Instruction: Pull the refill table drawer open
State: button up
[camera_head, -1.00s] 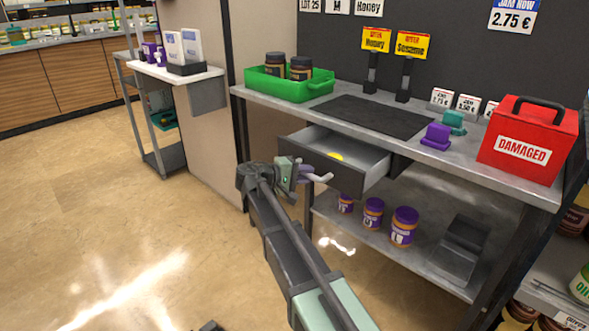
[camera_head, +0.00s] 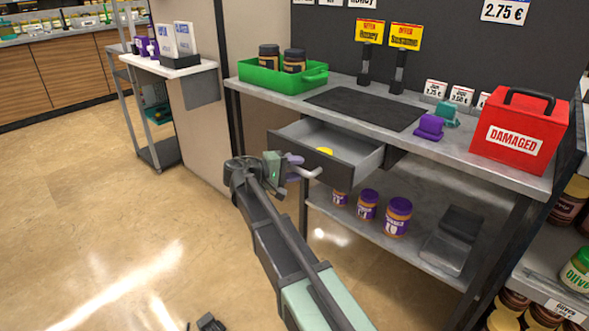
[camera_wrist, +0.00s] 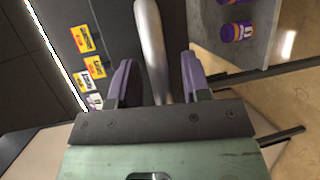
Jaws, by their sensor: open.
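The refill table drawer (camera_head: 345,174) is grey and stands partly pulled out below the table top. A small yellow item (camera_head: 325,151) lies inside it. Its silver bar handle (camera_head: 308,172) sticks out from the front panel. My gripper (camera_head: 294,167) is at the handle, in front of the drawer. In the wrist view, the handle (camera_wrist: 152,45) runs between the two purple fingers of my gripper (camera_wrist: 156,80), with visible gaps on both sides. The fingers are apart. Whether either finger touches the handle is not clear.
The table (camera_head: 262,102) carries a green crate (camera_head: 270,80) with two jars, a dark mat (camera_head: 365,108) and a red box (camera_head: 520,135) marked DAMAGED. Purple-lidded jars (camera_head: 397,217) stand on the lower shelf. The floor (camera_head: 120,230) left of my arm is mostly clear.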

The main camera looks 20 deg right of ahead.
jog(key=shift+a, duration=0.1)
jog(key=s+a+r+p, duration=0.1)
jog(key=a+r+p, duration=0.1)
jog(key=a, duration=0.8)
jog(key=shift+a, duration=0.25)
